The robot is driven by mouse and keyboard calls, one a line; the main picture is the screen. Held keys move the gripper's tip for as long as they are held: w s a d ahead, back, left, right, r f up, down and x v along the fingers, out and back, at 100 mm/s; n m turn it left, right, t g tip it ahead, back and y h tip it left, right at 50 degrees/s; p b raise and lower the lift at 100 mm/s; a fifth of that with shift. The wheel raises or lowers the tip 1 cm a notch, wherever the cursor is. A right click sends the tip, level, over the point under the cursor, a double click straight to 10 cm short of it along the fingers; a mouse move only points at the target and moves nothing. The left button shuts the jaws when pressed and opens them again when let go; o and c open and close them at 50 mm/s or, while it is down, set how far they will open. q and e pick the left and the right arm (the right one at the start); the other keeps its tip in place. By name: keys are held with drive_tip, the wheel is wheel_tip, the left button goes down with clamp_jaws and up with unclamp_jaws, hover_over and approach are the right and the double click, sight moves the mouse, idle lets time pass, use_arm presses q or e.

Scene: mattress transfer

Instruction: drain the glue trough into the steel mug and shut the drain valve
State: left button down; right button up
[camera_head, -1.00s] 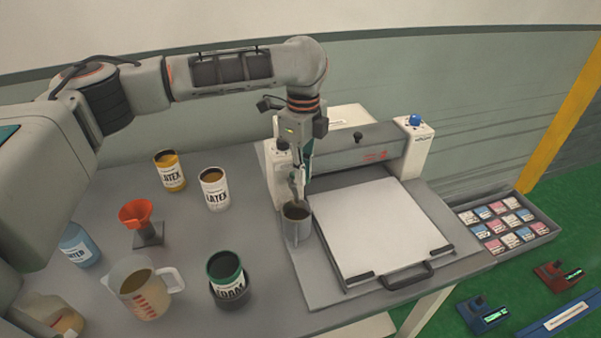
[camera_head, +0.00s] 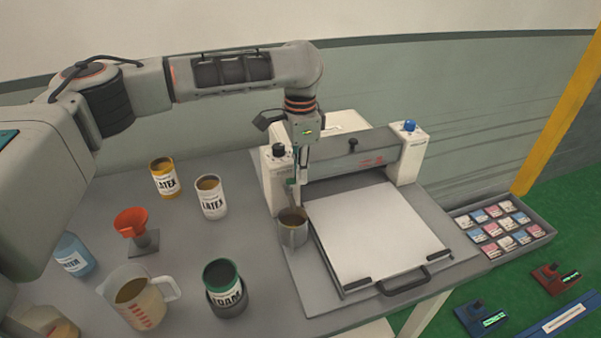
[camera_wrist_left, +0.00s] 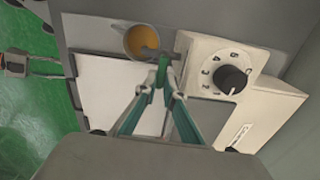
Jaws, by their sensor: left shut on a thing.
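The steel mug (camera_head: 293,234) stands upright on the machine's base plate at the left front of the glue machine (camera_head: 350,158). Amber glue shows inside it, also in the left wrist view (camera_wrist_left: 134,33). The trough is mostly hidden inside the machine. My left gripper (camera_head: 297,187) points down just above and behind the mug. In the left wrist view my left gripper (camera_wrist_left: 164,76) is shut on a small green piece, apparently the drain valve handle (camera_wrist_left: 160,70), beside the mug's rim. Its exact valve position is hard to tell. My right gripper is out of view.
A measuring jug (camera_head: 138,298), a foam can (camera_head: 224,285), two latex cans (camera_head: 210,197), a red funnel (camera_head: 131,222) and a blue bottle (camera_head: 73,255) stand on the table's left. A white panel (camera_head: 375,235) lies before the machine. A sample tray (camera_head: 500,230) is at right.

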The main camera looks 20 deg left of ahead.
use_arm(q)
drive_tip(key=shift+w+n, duration=0.1)
drive_tip(key=shift+n, duration=0.3)
drive_tip(key=c, duration=2.1)
unclamp_jaws()
drive_tip(key=shift+a, duration=0.1)
drive_tip(key=shift+c, duration=0.2)
drive_tip(key=shift+r, duration=0.15)
drive_tip(key=shift+r, duration=3.9)
